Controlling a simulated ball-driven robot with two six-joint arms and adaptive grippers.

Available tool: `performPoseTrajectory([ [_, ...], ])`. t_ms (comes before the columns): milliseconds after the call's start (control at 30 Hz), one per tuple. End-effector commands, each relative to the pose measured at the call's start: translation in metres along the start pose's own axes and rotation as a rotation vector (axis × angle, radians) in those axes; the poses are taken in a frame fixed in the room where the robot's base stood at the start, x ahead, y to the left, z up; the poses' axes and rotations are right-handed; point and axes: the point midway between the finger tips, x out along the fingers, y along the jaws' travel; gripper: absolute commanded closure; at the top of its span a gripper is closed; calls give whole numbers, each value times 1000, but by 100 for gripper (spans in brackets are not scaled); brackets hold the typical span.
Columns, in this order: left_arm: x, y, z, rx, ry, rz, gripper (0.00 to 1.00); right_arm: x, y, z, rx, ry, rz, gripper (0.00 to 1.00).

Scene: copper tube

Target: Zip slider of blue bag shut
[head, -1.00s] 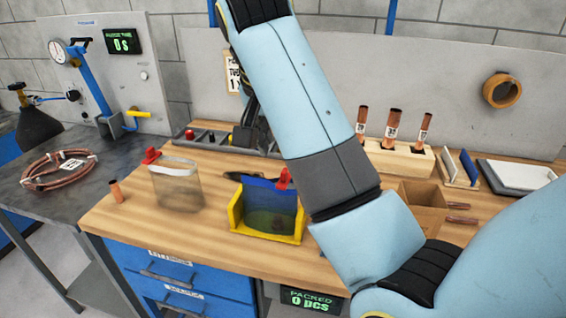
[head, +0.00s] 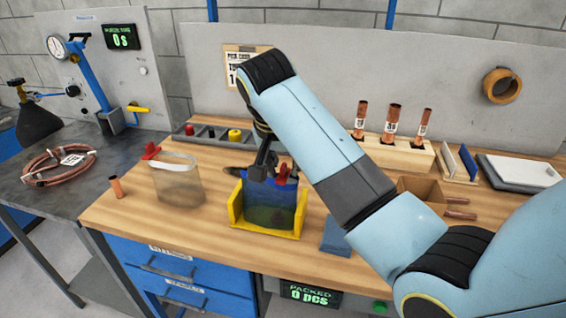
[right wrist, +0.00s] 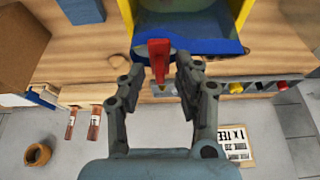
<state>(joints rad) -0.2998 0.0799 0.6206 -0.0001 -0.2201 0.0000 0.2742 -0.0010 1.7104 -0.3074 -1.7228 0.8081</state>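The blue bag (head: 268,203) stands upright in a yellow holder (head: 235,212) on the wooden bench. Its red zip slider (head: 283,174) is at the right part of its top edge in the head view. My right gripper (head: 268,165) is just above the bag's top. In the right wrist view the red slider (right wrist: 158,56) lies between the two spread fingers of my right gripper (right wrist: 157,82), with gaps on both sides. The blue bag's top (right wrist: 190,44) is just beyond the fingertips. My left gripper is not in view.
A clear bag (head: 178,185) with a red slider (head: 151,150) stands to the left. A parts tray (head: 205,133) lies behind. A wooden block with copper tubes (head: 400,155) and a cardboard box (head: 422,190) are to the right. A blue piece (head: 336,236) lies right of the holder.

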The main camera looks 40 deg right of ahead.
Motion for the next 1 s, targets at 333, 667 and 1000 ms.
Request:
performPoseTrajectory([
  [333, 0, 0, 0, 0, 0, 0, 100, 0, 0, 0, 0, 0, 0, 100],
  [667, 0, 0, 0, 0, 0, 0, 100, 0, 0, 0, 0, 0, 0, 100],
  [1000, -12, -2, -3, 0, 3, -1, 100, -3, -3, -1, -1, -3, 3, 100],
])
